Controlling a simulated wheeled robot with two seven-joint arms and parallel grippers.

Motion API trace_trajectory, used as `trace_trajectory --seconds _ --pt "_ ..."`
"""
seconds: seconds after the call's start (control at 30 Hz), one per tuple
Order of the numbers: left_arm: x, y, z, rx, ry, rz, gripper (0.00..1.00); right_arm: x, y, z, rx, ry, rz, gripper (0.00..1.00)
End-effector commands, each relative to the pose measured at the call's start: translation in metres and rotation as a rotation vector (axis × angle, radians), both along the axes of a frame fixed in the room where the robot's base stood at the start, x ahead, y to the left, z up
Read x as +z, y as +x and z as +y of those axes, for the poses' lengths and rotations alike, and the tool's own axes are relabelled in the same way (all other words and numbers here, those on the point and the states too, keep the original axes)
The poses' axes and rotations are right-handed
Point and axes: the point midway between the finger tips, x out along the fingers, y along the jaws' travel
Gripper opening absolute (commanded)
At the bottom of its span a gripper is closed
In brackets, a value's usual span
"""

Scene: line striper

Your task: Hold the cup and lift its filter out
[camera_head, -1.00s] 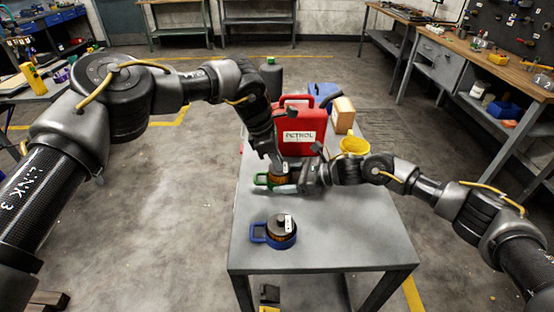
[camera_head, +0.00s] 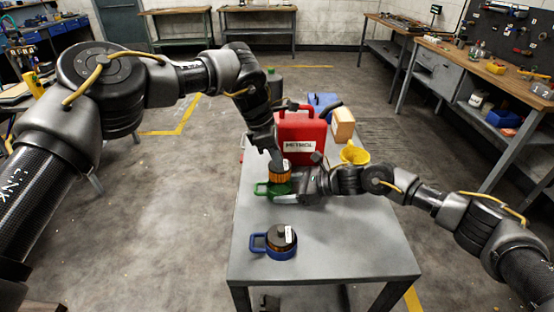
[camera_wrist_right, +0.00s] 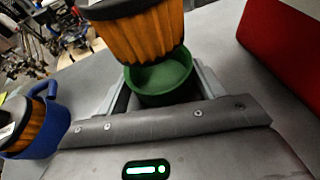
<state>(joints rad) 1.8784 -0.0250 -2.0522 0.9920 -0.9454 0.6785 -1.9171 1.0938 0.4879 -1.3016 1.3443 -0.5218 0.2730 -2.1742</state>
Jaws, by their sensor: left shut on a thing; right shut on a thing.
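The green cup (camera_head: 272,189) stands on the grey table, its handle to the left. In the right wrist view the cup (camera_wrist_right: 165,84) sits between the fingers of my right gripper (camera_wrist_right: 160,97), which is shut on it. An orange pleated filter with a dark top (camera_head: 281,174) is in my left gripper (camera_head: 278,160), which is shut on its top. The filter (camera_wrist_right: 145,38) is raised and tilted over the cup in the wrist view, and the cup's inner wall shows below it. The filter's lower end seems clear of the rim. The left fingertips are partly hidden.
A blue cup with its own filter (camera_head: 281,238) stands nearer on the table (camera_head: 340,240). A red petrol can (camera_head: 301,130), a yellow funnel (camera_head: 355,154) and a tan block (camera_head: 343,122) stand behind the grippers. The table's front right is clear.

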Motion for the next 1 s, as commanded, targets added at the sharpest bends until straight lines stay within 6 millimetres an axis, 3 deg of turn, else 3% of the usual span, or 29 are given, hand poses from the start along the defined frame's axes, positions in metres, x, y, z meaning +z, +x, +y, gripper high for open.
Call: trace_trajectory --seconds 0.23,0.27,0.43,0.77,1.0 --pt "0.002 0.0 0.0 0.0 0.0 0.0 0.0 0.0 0.0 0.0 0.0 0.001 0.0 0.45" --pt "0.002 0.0 0.0 0.0 0.0 0.0 0.0 0.0 0.0 0.0 0.0 0.001 0.0 0.71" --pt "0.001 0.0 0.0 0.0 0.0 0.0 0.0 0.0 0.0 0.0 0.0 0.0 0.0 0.93" --pt "0.001 0.0 0.0 0.0 0.0 0.0 0.0 0.001 0.0 -0.003 -0.001 0.0 0.0 0.94" --pt "0.001 0.0 0.0 0.0 0.0 0.0 0.0 0.015 -0.009 -0.037 -0.002 -0.002 -0.002 0.94"
